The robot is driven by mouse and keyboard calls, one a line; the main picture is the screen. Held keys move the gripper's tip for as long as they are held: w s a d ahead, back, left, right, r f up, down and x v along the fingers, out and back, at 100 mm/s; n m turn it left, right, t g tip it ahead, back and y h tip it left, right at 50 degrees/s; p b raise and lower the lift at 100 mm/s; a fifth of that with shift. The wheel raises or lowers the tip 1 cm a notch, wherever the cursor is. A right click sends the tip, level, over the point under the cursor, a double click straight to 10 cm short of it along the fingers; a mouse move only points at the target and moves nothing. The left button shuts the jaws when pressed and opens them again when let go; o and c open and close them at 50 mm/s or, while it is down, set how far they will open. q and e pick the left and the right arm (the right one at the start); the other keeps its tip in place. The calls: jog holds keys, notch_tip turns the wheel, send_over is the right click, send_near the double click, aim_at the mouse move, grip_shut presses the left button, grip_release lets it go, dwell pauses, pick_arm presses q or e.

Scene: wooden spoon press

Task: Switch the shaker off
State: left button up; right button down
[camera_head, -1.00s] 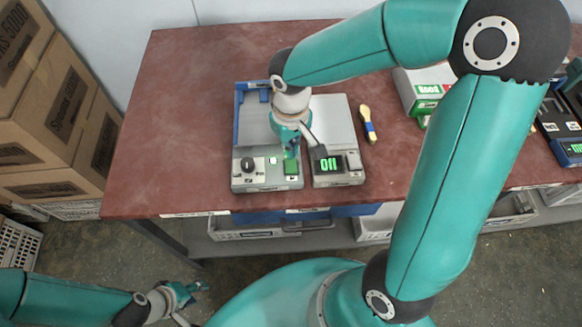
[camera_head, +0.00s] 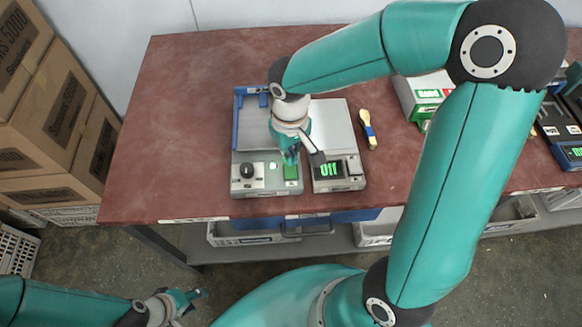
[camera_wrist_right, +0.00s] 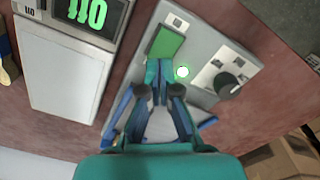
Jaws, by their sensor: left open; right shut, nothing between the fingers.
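The shaker (camera_head: 249,139) is a grey box on the red table with a blue frame at its back. Its front panel has a black knob (camera_head: 247,170), a lit lamp (camera_head: 272,167) and a green button (camera_head: 291,173). My right gripper (camera_head: 291,159) is shut and empty, pointing down just behind the green button. In the right wrist view, its closed fingertips (camera_wrist_right: 160,66) are close to the near edge of the green button (camera_wrist_right: 166,42); I cannot tell if they touch. The lamp (camera_wrist_right: 183,72) glows there. My left gripper (camera_head: 194,296) is open and empty, low at the left, off the table.
A grey scale (camera_head: 335,121) with a green-lit display stands right beside the shaker. A yellow and blue tool (camera_head: 367,129) lies right of it. A white and green box (camera_head: 424,88) and other devices are further right. The table's left part is clear. Cardboard boxes stand left.

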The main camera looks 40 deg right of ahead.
jog(key=shift+f+b, duration=1.1)
jog(key=shift+f, duration=0.1)
dwell(0.9)
jog(key=shift+r, duration=0.2)
jog(key=shift+r+p, duration=2.75)
jog(key=shift+r, duration=0.65)
